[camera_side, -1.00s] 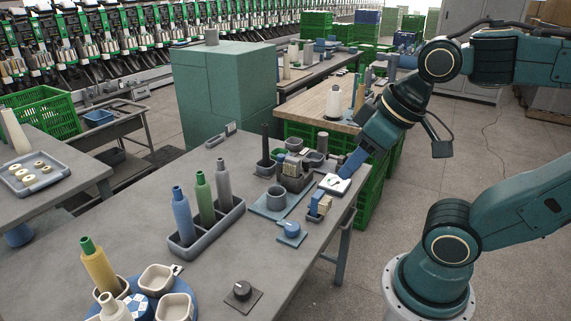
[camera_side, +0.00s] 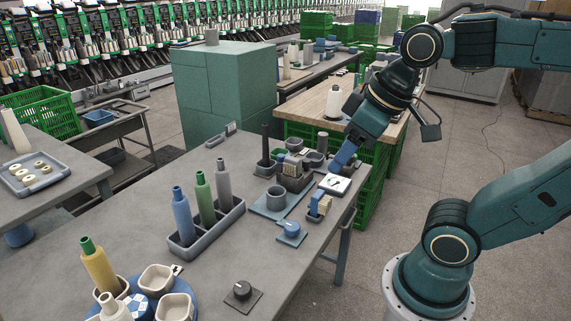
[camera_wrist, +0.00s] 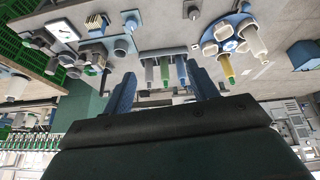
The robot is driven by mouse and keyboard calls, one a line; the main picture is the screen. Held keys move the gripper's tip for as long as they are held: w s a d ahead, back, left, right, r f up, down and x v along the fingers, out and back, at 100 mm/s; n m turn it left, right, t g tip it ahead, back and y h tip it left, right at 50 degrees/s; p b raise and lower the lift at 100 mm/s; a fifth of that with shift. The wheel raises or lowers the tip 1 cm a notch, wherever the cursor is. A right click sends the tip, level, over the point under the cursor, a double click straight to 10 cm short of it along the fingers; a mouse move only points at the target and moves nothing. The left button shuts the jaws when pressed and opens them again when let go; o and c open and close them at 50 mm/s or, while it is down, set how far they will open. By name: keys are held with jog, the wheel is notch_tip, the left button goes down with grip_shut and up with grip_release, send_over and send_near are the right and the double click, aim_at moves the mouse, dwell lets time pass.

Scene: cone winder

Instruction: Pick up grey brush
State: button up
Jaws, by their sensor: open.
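A grey block with beige bristle-like parts (camera_side: 294,166) stands in a dark holder near the table's far right edge; it looks like the grey brush, but it is small and I cannot be sure. A blue piece with beige bristles (camera_side: 316,204) stands nearer, beside the white pad. My gripper (camera_side: 341,160) is above the table's right edge, to the right of the grey block and apart from it. In the wrist view my gripper (camera_wrist: 164,92) shows two blue fingers spread wide with nothing held between them.
A white pad (camera_side: 336,184) lies below my gripper. A grey cup (camera_side: 276,198), a blue knob (camera_side: 291,229) and a tray (camera_side: 183,250) of upright bobbins stand nearer. A dark upright rod (camera_side: 265,145) rises behind. The table's left middle is clear.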

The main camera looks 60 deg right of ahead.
jog(key=w+d+r+n+g, duration=0.25)
jog(key=w+d+n, duration=0.2)
jog(key=w, duration=0.55)
jog(key=n+g, duration=0.3)
jog(key=n, duration=1)
send_over(293, 158)
notch_tip(293, 158, down, 16)
jog(key=shift+f+m, duration=0.15)
jog(key=shift+m, duration=0.1)
jog(key=shift+f, duration=4.25)
jog(key=shift+f, duration=0.1)
jog(key=shift+a+f, duration=0.1)
jog(key=shift+f, duration=2.4)
